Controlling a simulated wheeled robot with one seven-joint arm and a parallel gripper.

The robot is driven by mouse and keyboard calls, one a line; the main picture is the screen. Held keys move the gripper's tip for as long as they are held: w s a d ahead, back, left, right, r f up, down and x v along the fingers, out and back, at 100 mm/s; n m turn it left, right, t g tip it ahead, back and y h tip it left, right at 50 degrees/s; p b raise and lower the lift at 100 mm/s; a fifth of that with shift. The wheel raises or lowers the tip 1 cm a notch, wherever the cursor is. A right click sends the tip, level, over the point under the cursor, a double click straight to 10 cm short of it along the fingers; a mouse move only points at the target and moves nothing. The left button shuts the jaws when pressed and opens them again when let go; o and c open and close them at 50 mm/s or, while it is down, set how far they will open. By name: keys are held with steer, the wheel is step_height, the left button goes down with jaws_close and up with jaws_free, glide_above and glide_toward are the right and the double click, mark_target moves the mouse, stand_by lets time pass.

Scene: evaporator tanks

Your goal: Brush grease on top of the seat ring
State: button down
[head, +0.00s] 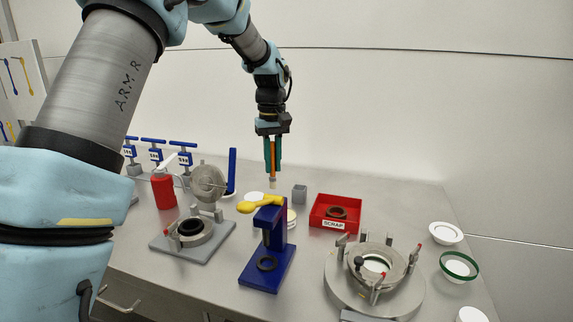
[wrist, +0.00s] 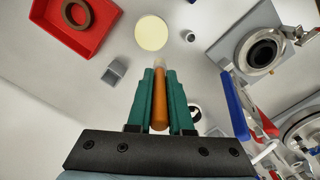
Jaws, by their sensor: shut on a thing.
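My gripper (head: 273,166) is shut on a brush with an orange handle (head: 272,152), which hangs tip down above the back of the bench. In the wrist view the brush (wrist: 160,105) lies between the teal fingers (wrist: 160,75), its pale tip pointing at a cream round disc or pot (wrist: 151,33). In the head view a cream pot (head: 291,214) is partly hidden behind the blue press. A grey round fixture with a raised lid (head: 190,230) holds a dark ring. A round clamp fixture (head: 374,268) stands at the front right. I cannot tell which part is the seat ring.
A blue press (head: 267,250) with a yellow handle stands mid-bench. A red scrap bin (head: 336,211) holds a dark ring. A grey block (head: 299,193) stands near my gripper. A red bottle (head: 163,188) is at left.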

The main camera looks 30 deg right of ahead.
steer(key=s+f+b, duration=0.1)
steer(key=f, duration=0.1)
steer(key=s+d+f+b, duration=0.1)
steer(key=f+b, duration=0.1)
steer(key=s+f+b, duration=0.1)
steer(key=f, duration=0.1)
steer(key=shift+s+d+f+b, duration=0.1)
steer(key=shift+d+f+b, duration=0.05)
steer(key=shift+d+b, duration=0.2)
steer(key=shift+f, duration=0.6)
stand_by(2.3)
steer(key=shift+r, duration=0.1)
step_height(320, 180, up, 7)
steer(key=p, duration=0.5)
stand_by(0.3)
stand_by(0.5)
